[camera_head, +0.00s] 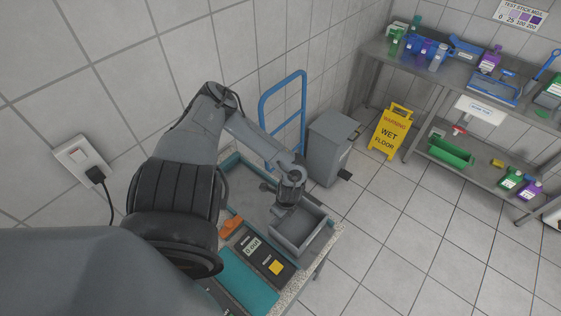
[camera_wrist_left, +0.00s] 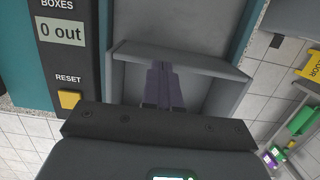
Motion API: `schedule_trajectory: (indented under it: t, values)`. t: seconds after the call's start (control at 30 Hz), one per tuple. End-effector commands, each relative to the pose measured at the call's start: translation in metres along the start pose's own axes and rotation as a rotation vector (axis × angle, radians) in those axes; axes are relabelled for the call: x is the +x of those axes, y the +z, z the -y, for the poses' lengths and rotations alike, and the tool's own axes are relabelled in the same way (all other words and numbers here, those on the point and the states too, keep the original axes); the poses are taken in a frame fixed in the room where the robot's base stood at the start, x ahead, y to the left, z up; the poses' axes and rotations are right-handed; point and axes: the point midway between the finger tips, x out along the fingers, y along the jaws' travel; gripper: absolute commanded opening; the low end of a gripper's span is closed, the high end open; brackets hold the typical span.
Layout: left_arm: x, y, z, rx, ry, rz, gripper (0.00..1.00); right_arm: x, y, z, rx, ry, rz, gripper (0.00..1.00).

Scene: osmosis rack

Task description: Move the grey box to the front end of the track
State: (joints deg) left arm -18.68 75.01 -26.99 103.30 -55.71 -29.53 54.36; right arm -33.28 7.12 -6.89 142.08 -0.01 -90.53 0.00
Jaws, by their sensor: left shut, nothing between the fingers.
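The grey box (camera_head: 318,232) is open-topped and stands at the near right end of the grey track (camera_head: 248,192), in the head view. In the left wrist view, a wall of the box (camera_wrist_left: 205,68) crosses behind my fingers. My left gripper (camera_head: 283,206) is at the box's upper-left side in the head view. Its two dark fingers (camera_wrist_left: 162,70) are together and empty, overlapping the box rim in the left wrist view. I cannot tell whether they touch the box. My right gripper is not in view.
A control panel with a yellow reset button (camera_head: 276,268) and a display reading "0 out" (camera_wrist_left: 61,32) lies beside the track. An orange object (camera_head: 231,226) sits near it. A grey bin (camera_head: 328,148), yellow wet-floor sign (camera_head: 390,130) and shelves (camera_head: 470,75) stand beyond.

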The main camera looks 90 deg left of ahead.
Motion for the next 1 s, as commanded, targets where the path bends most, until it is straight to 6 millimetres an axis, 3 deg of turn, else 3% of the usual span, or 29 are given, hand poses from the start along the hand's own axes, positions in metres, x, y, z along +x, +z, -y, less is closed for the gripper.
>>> schedule_trajectory:
  t: [0.53, 1.0]
  values:
    - [-0.013, 0.0, -0.004, -0.007, 0.01, -0.011, 0.0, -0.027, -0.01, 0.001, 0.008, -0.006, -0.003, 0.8]
    - [-0.023, -0.08, -0.002, -0.005, 0.007, -0.014, 0.0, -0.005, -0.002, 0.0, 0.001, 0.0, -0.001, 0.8]
